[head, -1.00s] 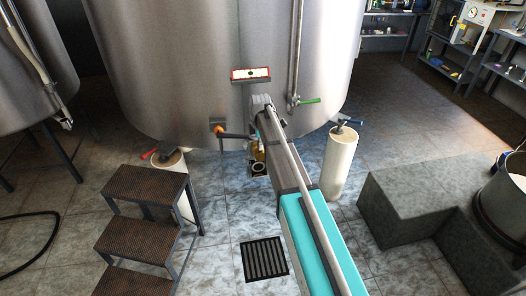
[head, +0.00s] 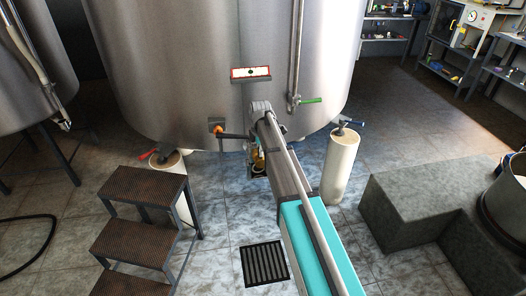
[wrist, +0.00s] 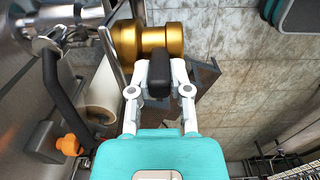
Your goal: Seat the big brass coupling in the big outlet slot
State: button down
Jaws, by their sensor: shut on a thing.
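The big brass coupling (wrist: 150,40) is a gold-coloured, stepped cylinder lying sideways in the upper middle of the wrist view. My gripper (wrist: 160,75) is shut on it, with the white fingers reaching its near side. In the head view a small part of the brass coupling (head: 259,162) shows below the tank's front, left of my arm, which hides the rest. A shiny steel pipe fitting (wrist: 62,17) is at upper left in the wrist view, left of the coupling. I cannot clearly make out the big outlet slot or whether the coupling touches it.
The large steel tank (head: 190,65) stands ahead. A dark handle (wrist: 62,90) and an orange knob (wrist: 69,144) are at left. Dark steps (head: 145,185) stand left, a grey stepped block (head: 405,205) right. A floor drain (head: 264,263) lies in front.

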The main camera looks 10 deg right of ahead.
jog(key=shift+f+b, duration=0.6)
jog(key=shift+b, duration=0.05)
jog(key=c, duration=0.6)
grip_release()
jog(key=shift+o, duration=0.2)
jog(key=shift+r, duration=0.15)
notch_tip(320, 180, up, 13)
jog(key=p, duration=1.3)
jog(key=shift+s, duration=0.1)
